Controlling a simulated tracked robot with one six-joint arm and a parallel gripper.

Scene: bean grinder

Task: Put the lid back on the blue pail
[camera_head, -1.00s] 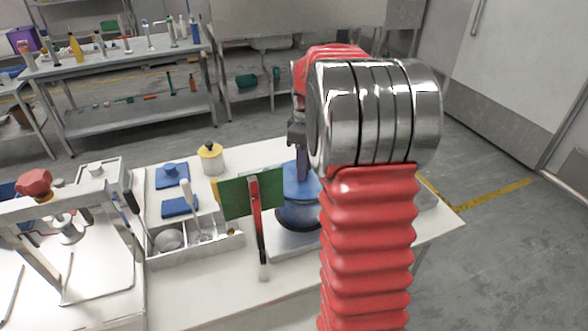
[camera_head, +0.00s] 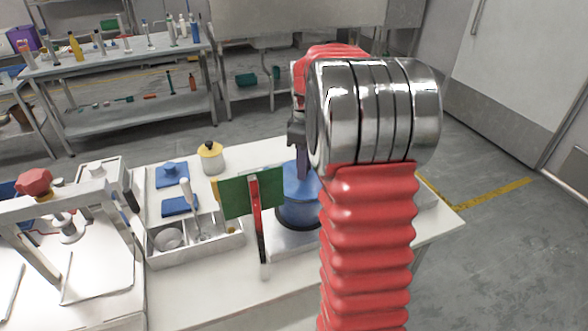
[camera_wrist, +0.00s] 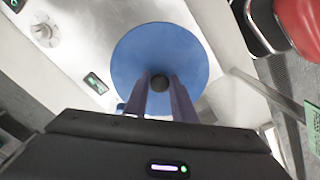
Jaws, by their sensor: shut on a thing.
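The blue pail (camera_head: 297,212) stands on a grey metal plate, partly behind the green panel and my red arm. The blue round lid (camera_wrist: 160,45) fills the middle of the wrist view, with a dark knob (camera_wrist: 160,83) at its centre. My gripper (camera_wrist: 160,87) is shut on this knob, one finger on each side. In the head view my gripper (camera_head: 303,172) points down at the lid (camera_head: 292,182), which is over the pail's top. Whether the lid rests fully on the rim cannot be told.
A green panel with a red post (camera_head: 258,215) stands close in front of the pail. A grey divided tray (camera_head: 190,250) holds utensils to the left. A press-like frame (camera_head: 95,230) is far left.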

